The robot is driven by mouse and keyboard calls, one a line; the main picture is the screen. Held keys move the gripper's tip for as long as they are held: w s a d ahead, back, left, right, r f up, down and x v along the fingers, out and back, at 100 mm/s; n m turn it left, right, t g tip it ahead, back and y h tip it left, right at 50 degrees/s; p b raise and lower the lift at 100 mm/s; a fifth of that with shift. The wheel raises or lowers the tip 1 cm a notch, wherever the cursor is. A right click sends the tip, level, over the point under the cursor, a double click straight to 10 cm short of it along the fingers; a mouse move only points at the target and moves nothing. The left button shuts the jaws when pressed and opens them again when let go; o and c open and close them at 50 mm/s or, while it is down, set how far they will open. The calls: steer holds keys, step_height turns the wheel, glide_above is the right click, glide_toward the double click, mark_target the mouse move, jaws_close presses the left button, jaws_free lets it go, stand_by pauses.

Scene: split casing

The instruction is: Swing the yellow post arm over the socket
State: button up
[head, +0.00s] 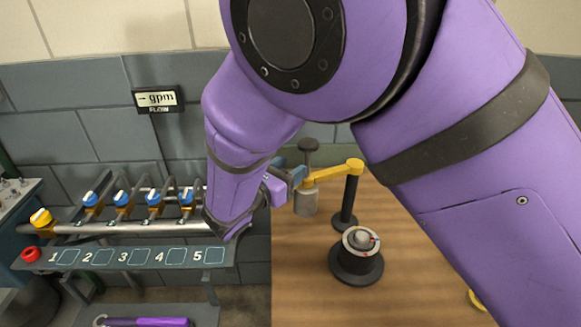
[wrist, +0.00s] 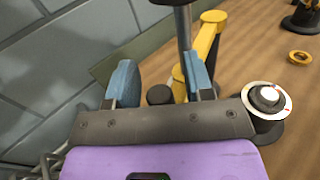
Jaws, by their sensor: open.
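The yellow post arm (head: 332,173) is pivoted on top of a black post (head: 349,200) and points left in the head view. Its free end carries an upright rod with a dark knob (head: 308,146) above and a grey cylinder (head: 306,203) below. The socket (head: 361,255), a dark round base with a pale ring and grey dome, stands in front of the post, not under the free end. My gripper (wrist: 162,80) is open at the free end. In the wrist view the yellow arm (wrist: 207,48) and rod (wrist: 185,28) appear beside the right blue finger; contact is unclear.
A pipe rack with blue valves (head: 122,198) and a numbered shelf (head: 130,257) stands left of the wooden table (head: 305,290). The wall is close behind. A yellow ring (wrist: 301,57) lies on the table in the wrist view. My arm hides the right side.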

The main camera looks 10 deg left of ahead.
jaws_close()
